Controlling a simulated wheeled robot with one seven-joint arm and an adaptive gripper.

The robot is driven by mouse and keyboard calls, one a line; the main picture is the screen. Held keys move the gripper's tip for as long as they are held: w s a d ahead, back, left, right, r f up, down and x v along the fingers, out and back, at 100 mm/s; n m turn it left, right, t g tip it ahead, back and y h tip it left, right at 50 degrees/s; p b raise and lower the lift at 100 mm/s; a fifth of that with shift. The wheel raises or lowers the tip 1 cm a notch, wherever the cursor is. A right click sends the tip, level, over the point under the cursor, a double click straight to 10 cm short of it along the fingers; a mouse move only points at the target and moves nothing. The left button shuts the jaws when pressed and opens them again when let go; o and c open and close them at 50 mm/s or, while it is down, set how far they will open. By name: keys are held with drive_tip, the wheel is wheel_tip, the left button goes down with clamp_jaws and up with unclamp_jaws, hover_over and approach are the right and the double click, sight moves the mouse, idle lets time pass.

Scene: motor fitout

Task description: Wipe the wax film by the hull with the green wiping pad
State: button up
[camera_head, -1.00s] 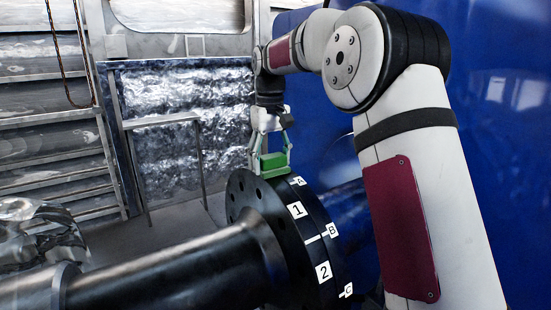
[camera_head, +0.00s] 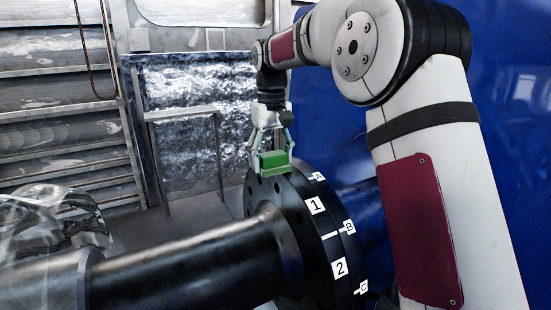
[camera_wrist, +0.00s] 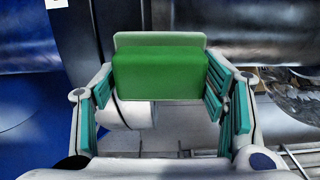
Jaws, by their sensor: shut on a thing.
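The green wiping pad (camera_head: 275,160) is held between the fingers of my gripper (camera_head: 271,148), just at or above the top edge of the black flange (camera_head: 270,212). I cannot tell whether it touches. In the wrist view the green pad (camera_wrist: 160,75) sits level between the two teal-padded fingers, with a pale backing strip along its upper edge. My gripper is shut on it. I cannot make out the wax film in either view. I cannot tell for sure which surface is the hull.
A thick black shaft (camera_head: 185,262) runs left from the flange. The flange rim bears white labels, including 1 (camera_head: 316,205) and 2 (camera_head: 340,267). A blue wall (camera_head: 335,105) stands behind. A crinkled silvery panel (camera_head: 185,130) and metal shelving (camera_head: 70,120) are at the back left.

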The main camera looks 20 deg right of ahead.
sight(281, 151)
drive_tip(key=shift+w+b, duration=0.45)
drive_tip(key=shift+w, duration=0.25)
drive_tip(key=shift+w+d+r, duration=0.1)
drive_tip(key=shift+w+d, duration=0.05)
drive_tip(key=shift+d, duration=0.65)
drive_tip(key=shift+w+d+r, duration=0.1)
drive_tip(key=shift+d, duration=0.7)
drive_tip(key=shift+w+d+f+b, duration=0.1)
drive_tip(key=shift+w+d+b, duration=0.1)
drive_tip(key=shift+d, duration=0.65)
drive_tip(key=shift+w+d+f+b, duration=0.1)
drive_tip(key=shift+w+d, duration=0.05)
drive_tip(key=shift+d, duration=0.65)
drive_tip(key=shift+f, duration=0.1)
drive_tip(key=shift+s+a, duration=0.2)
drive_tip(key=shift+a, duration=0.25)
drive_tip(key=shift+s+a+p, duration=0.15)
drive_tip(key=shift+a+p, duration=0.05)
drive_tip(key=shift+a, duration=0.75)
drive_tip(key=shift+s+a+p, duration=0.2)
drive_tip(key=shift+a, duration=0.75)
drive_tip(key=shift+s+a+p, duration=0.15)
drive_tip(key=shift+a+p, duration=0.05)
drive_tip(key=shift+a, duration=0.75)
drive_tip(key=shift+r, duration=0.3)
